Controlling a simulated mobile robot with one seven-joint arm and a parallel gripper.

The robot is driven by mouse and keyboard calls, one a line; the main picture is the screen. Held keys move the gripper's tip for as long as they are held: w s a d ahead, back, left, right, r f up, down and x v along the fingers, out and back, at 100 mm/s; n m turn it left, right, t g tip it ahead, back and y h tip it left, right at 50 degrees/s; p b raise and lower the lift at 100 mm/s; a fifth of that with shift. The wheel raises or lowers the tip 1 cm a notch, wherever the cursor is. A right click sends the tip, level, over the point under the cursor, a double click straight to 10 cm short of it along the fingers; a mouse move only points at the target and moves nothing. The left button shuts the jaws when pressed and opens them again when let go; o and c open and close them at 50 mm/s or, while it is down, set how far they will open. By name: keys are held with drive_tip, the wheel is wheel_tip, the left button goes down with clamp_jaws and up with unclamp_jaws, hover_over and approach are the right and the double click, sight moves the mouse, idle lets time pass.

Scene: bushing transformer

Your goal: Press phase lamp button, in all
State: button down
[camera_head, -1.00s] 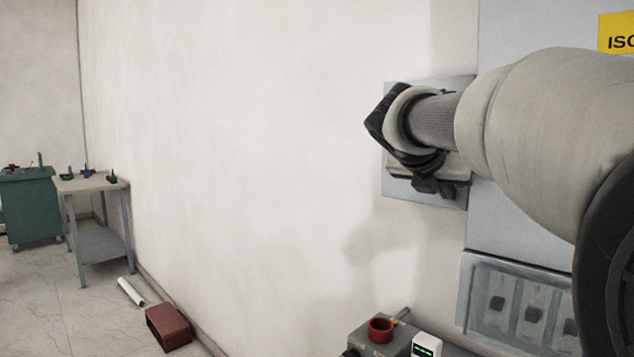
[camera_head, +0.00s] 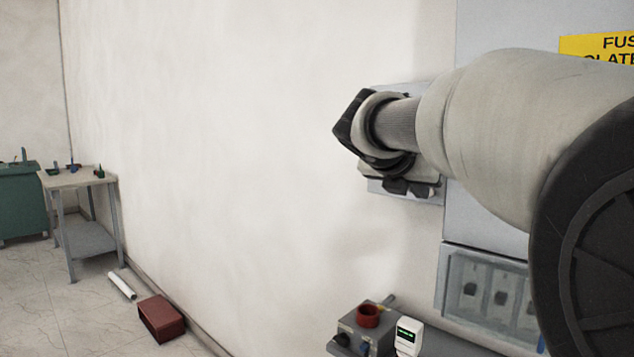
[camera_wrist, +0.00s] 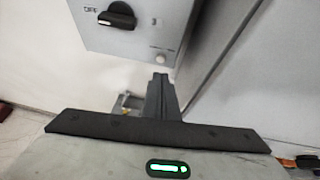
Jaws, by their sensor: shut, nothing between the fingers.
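In the wrist view a grey switch box (camera_wrist: 130,35) carries a black rotary switch (camera_wrist: 117,16) with its OFF mark at left. A small round pale button (camera_wrist: 161,59) sits at the box's lower right under a tiny label I cannot read. It looks like the phase lamp button. My gripper (camera_wrist: 161,77) is shut and empty, its tip just below the button in the picture, with a small gap showing. In the head view my arm hides most of the box on its wall plate (camera_head: 379,91), and the button is not visible there.
A large grey cabinet with a yellow sign (camera_head: 600,47) stands right of the box. Below are a fuse panel (camera_head: 455,275), a red cup-like part (camera_head: 368,315) and a white device (camera_head: 407,337). A table (camera_head: 80,180) and a red box (camera_head: 161,319) are at left.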

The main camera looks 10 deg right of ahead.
drive_tip(key=p+v, duration=0.1)
drive_tip(key=v, duration=0.7)
drive_tip(key=shift+a+r, duration=0.2)
drive_tip(key=shift+r, duration=0.05)
drive_tip(key=s+a+f+m+g+y, duration=0.1)
drive_tip(key=s+a+f+m+y, duration=0.35)
drive_tip(key=s+f+m, duration=0.75)
drive_tip(key=s+a+f+m+g+y, duration=0.2)
drive_tip(key=s+a+f+m+y, duration=0.3)
drive_tip(key=s+f+m, duration=0.65)
wheel_tip(320, 180, up, 15)
drive_tip(key=w+a+m+p, duration=0.1)
drive_tip(key=w+m+p, duration=0.1)
drive_tip(key=p, duration=1.5)
drive_tip(key=shift+a+r+m, duration=0.25)
drive_tip(key=shift+m, duration=0.4)
drive_tip(key=shift+w+h, duration=0.1)
drive_tip(key=shift+h, duration=0.15)
